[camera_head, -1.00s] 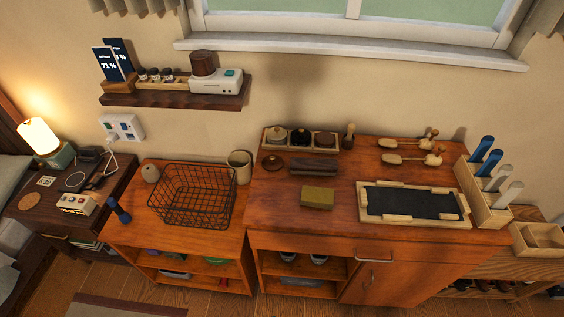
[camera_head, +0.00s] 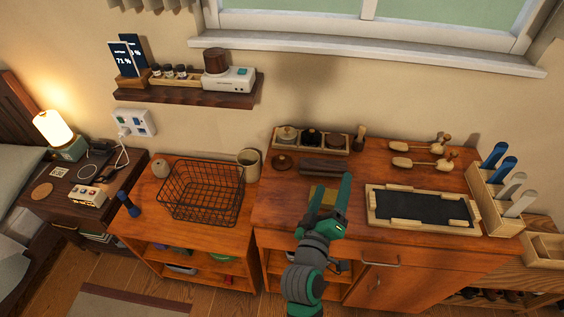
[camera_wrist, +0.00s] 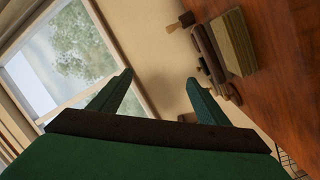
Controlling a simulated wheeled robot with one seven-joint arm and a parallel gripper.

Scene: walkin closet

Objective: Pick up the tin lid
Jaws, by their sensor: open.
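A small dark brown round piece (camera_head: 283,162), which looks like the tin lid, lies on the wooden cabinet top just in front of the left end of a wooden tray (camera_head: 349,150) of round tins. My green gripper (camera_head: 331,183) is open and empty, raised over the front of the cabinet, to the right of and nearer than the lid. In the wrist view my gripper's fingers (camera_wrist: 160,78) are spread apart, pointing toward wall and window. I cannot make out the lid clearly there.
An olive block (camera_head: 318,195) is partly hidden behind my gripper; a dark brush (camera_head: 325,168) lies behind it. A framed dark mat (camera_head: 420,209) is to the right, a wire basket (camera_head: 200,192) to the left. Shoe trees (camera_head: 420,162) lie at the back right.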

